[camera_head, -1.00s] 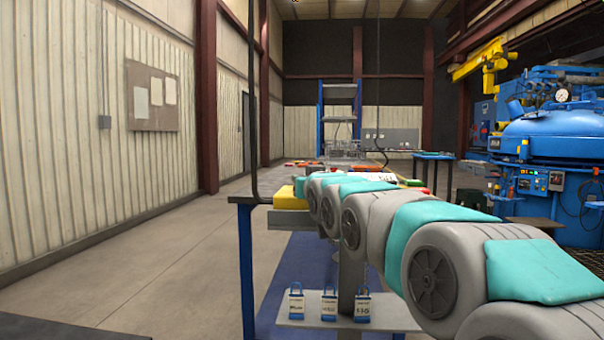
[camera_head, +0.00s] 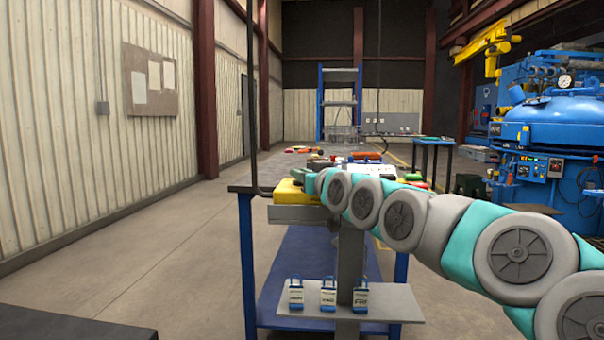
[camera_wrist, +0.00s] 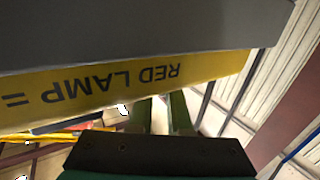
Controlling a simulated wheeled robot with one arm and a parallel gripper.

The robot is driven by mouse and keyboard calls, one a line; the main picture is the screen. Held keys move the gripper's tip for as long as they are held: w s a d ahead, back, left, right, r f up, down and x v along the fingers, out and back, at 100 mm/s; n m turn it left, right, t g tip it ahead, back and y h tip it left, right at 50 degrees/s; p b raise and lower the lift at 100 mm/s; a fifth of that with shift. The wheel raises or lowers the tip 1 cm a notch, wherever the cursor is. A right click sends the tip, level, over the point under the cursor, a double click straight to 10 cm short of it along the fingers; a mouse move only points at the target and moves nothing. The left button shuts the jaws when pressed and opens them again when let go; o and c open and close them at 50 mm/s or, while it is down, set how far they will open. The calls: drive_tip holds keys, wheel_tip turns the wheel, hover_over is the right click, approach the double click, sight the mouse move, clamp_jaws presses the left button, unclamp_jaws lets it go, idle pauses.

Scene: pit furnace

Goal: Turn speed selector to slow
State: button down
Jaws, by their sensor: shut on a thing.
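A yellow box (camera_head: 291,194) stands at the near end of the blue table in the head view. In the wrist view its yellow face (camera_wrist: 210,72), printed "RED LAMP =" upside down, fills the upper part below a grey surface. My gripper (camera_head: 308,181) is at the right side of the box in the head view. In the wrist view its two green fingers (camera_wrist: 163,110) run up behind the yellow edge. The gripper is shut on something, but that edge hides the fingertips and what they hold. I cannot make out the speed selector or its position.
Small items lie on a surface further back. A blue furnace (camera_head: 570,125) with a control panel stands at the right. The floor (camera_head: 150,255) at the left is clear.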

drive_tip(key=c, duration=0.9)
unclamp_jaws()
drive_tip(key=shift+o, duration=0.2)
drive_tip(key=v, duration=0.6)
drive_tip(key=shift+s+d+r+b, duration=0.1)
drive_tip(key=shift+s+d+b, duration=0.1)
drive_tip(key=shift+s+b, duration=0.15)
drive_tip(key=shift+s+d, duration=0.2)
drive_tip(key=shift+s, duration=0.3)
